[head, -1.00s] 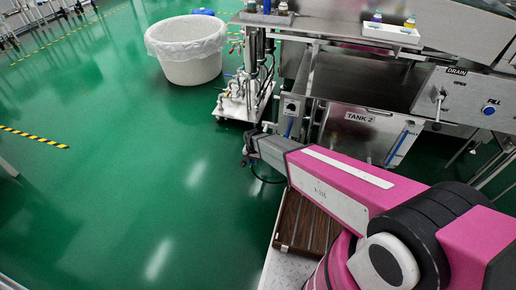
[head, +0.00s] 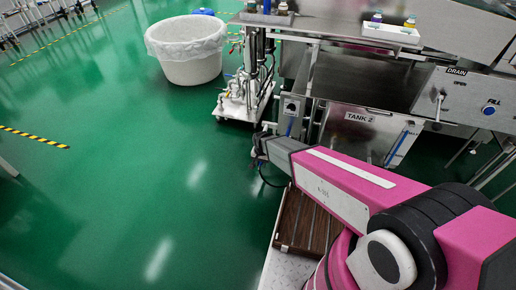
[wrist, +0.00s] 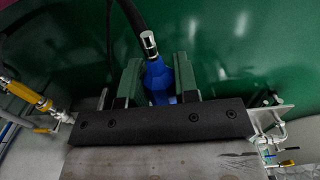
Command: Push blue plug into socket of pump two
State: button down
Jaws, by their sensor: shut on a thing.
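The blue plug (wrist: 159,84) sits between the two fingers of my gripper (wrist: 157,72) in the wrist view. It has a metal collar, and a black cable runs up from it. My gripper is shut on the plug. In the head view my gripper (head: 260,150) is at the far end of the pink arm, left of and below a small grey box with a dark round fitting (head: 291,106); I cannot tell whether this is the socket of pump two. The plug is too small to make out in the head view.
A steel tank labelled TANK 2 (head: 360,130) stands right of my gripper. A pump and pipe frame (head: 240,100) is behind it. A white lined bin (head: 188,62) stands farther back. Green floor (head: 120,200) is open to the left. Yellow-handled piping (wrist: 20,90) shows in the wrist view.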

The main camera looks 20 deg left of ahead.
jog(key=shift+d, duration=0.1)
jog(key=shift+d, duration=2.15)
jog(key=shift+d, duration=0.15)
jog(key=d, duration=0.4)
jog(key=shift+d, duration=0.1)
jog(key=shift+w, duration=0.15)
jog(key=shift+w, duration=2.75)
jog(key=shift+w, duration=0.7)
dwell(0.8)
jog(key=c, duration=0.8)
grip_release()
